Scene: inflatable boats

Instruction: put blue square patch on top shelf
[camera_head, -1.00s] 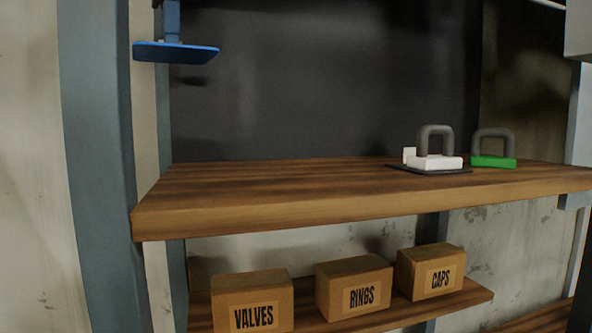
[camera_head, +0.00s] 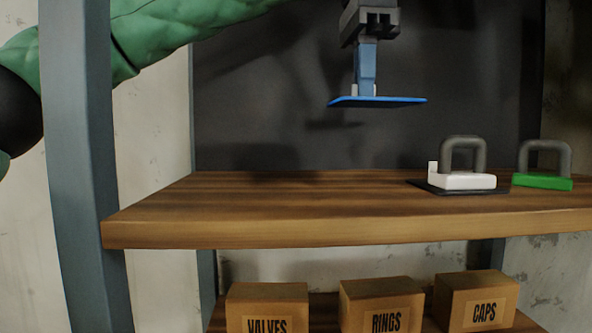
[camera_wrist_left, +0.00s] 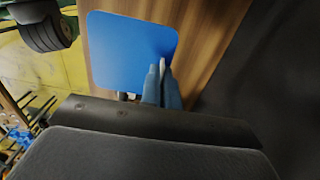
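The blue square patch (camera_head: 378,102) hangs flat and level above the top shelf (camera_head: 300,232) in the head view, clear of the wood. My left gripper (camera_head: 367,82) points down and is shut on the patch from above, seemingly by a small part at its middle. In the left wrist view the patch (camera_wrist_left: 132,50) lies beyond the fingers (camera_wrist_left: 162,85), which are close together at its edge, with the wooden shelf behind it. My right gripper is not in view.
A white-based item with a grey handle (camera_head: 462,180) stands on a black square on the shelf's right part, with a green-based one (camera_head: 542,181) beside it. The shelf's left and middle are clear. A grey-blue post (camera_head: 80,180) stands at left. Boxes including RINGS (camera_head: 380,308) sit below.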

